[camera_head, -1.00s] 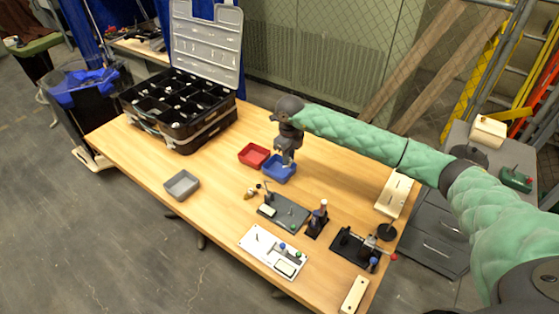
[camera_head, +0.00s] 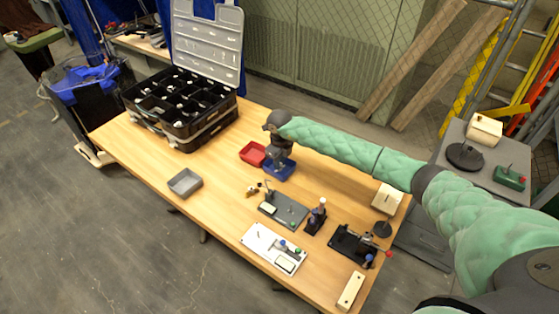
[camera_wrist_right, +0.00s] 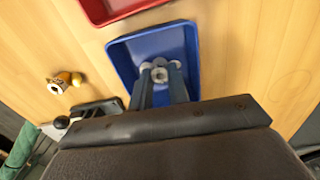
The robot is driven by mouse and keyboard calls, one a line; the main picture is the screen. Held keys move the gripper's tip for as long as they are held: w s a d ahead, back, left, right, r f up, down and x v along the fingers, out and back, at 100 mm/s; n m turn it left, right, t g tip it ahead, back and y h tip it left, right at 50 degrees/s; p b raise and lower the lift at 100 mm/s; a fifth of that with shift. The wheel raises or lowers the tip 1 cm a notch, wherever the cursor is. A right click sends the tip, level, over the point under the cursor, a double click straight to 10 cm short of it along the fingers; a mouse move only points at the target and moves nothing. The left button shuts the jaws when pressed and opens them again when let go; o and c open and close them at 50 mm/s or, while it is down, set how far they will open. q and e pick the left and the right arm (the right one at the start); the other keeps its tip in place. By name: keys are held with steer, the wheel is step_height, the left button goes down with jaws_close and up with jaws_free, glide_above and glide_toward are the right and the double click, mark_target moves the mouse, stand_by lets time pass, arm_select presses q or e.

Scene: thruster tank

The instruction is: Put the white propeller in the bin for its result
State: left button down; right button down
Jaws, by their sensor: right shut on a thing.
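The white propeller (camera_wrist_right: 160,65) shows in the right wrist view, its pale lobes and centre hub between my right fingertips. My right gripper (camera_wrist_right: 161,78) is shut on it, over the inside of the blue bin (camera_wrist_right: 119,62). In the head view, my right gripper (camera_head: 276,164) is at the blue bin (camera_head: 290,173) and hides part of it; the propeller cannot be made out there. How far the propeller is above the bin floor is hard to tell. The red bin (camera_head: 252,152) and the grey bin (camera_head: 185,182) look empty. My left gripper is not in view.
An open black case (camera_head: 180,110) with compartments stands at the back left. In front of the bins are a dark grey fixture (camera_head: 286,209), a white panel (camera_head: 262,250), a dark stand (camera_head: 316,218) and a black device (camera_head: 350,244). The table's left front is clear.

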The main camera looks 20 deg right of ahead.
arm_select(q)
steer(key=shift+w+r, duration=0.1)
arm_select(e)
steer(key=shift+f, duration=0.15)
steer(key=c, duration=1.3)
jaws_free()
steer(key=shift+c, duration=0.2)
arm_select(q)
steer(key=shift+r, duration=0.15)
arm_select(e)
steer(key=shift+r, duration=0.2)
